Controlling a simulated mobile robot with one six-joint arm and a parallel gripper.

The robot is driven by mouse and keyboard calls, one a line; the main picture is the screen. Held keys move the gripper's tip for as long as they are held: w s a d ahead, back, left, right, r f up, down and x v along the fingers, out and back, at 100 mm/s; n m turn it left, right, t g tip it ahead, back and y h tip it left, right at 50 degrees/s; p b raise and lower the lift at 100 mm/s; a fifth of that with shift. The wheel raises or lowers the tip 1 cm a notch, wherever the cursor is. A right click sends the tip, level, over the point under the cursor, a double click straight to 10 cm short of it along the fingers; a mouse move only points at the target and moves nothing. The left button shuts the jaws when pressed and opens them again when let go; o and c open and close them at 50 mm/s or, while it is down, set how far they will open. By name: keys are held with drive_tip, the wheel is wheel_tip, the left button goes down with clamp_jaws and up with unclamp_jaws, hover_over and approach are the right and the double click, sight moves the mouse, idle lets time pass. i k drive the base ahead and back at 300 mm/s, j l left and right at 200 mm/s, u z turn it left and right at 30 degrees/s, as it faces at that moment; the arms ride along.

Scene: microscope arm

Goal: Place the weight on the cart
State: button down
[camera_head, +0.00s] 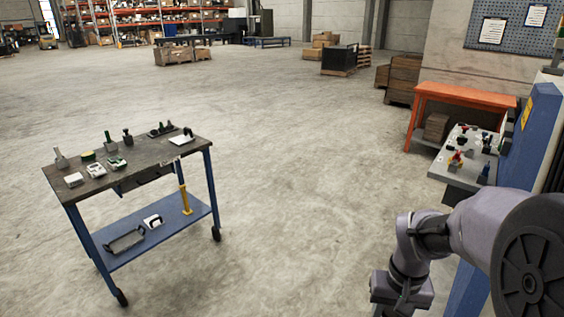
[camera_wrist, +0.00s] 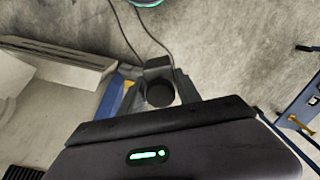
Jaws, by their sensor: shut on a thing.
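The cart (camera_head: 128,170) stands at the left in the head view, with a dark top, blue legs, a blue lower shelf and black wheels. Part of it shows at the right edge of the wrist view (camera_wrist: 310,100). My gripper (camera_wrist: 158,88) is shut on the weight (camera_wrist: 160,94), whose dark round top shows between the fingers in the wrist view. The rest of the weight is hidden. In the head view my wrist is at the bottom right, apart from the cart, and the fingertips are out of the picture.
Several small tools and instruments stand on the cart top; a dark frame (camera_head: 125,241) and a white item (camera_head: 153,221) lie on its lower shelf. A blue machine (camera_head: 536,130) with a loaded grey ledge is at the right. Open concrete floor (camera_head: 290,200) lies between.

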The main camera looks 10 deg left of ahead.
sight(157, 152)
drive_tip(key=i+j+u, duration=0.85)
drive_tip(key=i+u, duration=0.2)
drive_tip(key=i, duration=0.2)
drive_tip(key=i+u, duration=0.35)
drive_tip(key=i+l, duration=0.15)
drive_tip(key=i, duration=2.65)
drive_tip(key=j+u, duration=0.05)
drive_tip(key=j, duration=0.1)
